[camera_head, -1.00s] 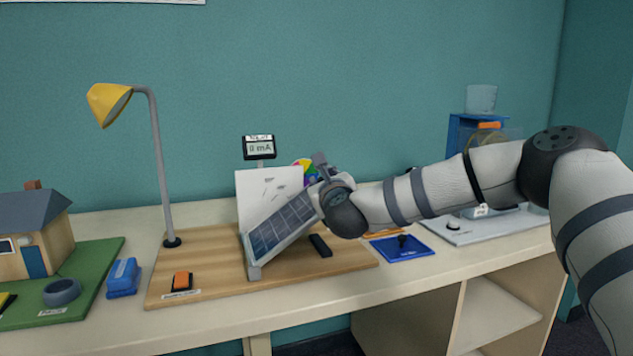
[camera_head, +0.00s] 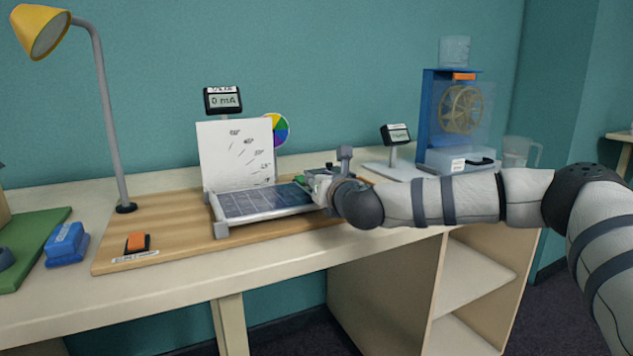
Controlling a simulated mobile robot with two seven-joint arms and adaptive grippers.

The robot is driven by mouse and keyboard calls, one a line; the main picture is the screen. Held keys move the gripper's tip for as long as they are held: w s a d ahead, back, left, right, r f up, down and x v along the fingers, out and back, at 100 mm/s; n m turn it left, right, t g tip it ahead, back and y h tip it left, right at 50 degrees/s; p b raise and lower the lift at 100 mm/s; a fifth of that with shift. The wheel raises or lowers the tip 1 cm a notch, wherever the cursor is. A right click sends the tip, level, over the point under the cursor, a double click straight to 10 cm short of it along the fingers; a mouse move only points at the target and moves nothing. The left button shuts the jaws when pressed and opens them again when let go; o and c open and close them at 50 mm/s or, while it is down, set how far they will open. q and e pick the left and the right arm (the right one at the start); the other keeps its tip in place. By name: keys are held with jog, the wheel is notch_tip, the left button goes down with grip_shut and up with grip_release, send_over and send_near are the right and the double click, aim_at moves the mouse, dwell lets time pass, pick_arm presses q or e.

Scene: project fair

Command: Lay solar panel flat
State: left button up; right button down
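The solar panel (camera_head: 255,204) is a dark gridded panel in a pale frame on the wooden board (camera_head: 165,231). It lies nearly flat, in front of an upright white board with dark marks (camera_head: 237,153). My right gripper (camera_head: 318,184) is at the panel's right end, touching it or very close. The wrist hides most of the fingers, so I cannot see whether they are open or shut. My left gripper is not in view.
A yellow lamp (camera_head: 42,33) and an orange switch (camera_head: 137,241) stand at the left of the board. A blue block (camera_head: 67,244) sits farther left. A meter reading 0 mA (camera_head: 223,100) stands behind. A blue water-wheel box (camera_head: 436,120) is at the back right.

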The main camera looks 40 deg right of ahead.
jog(key=shift+a+f, duration=0.2)
jog(key=shift+a, duration=0.2)
jog(key=c, duration=1.6)
grip_release()
jog(key=shift+o, duration=0.7)
jog(key=shift+w+a, duration=0.1)
jog(key=shift+w, duration=0.05)
jog(key=shift+d, duration=0.25)
jog(key=v, duration=1.2)
jog(key=shift+r, duration=0.1)
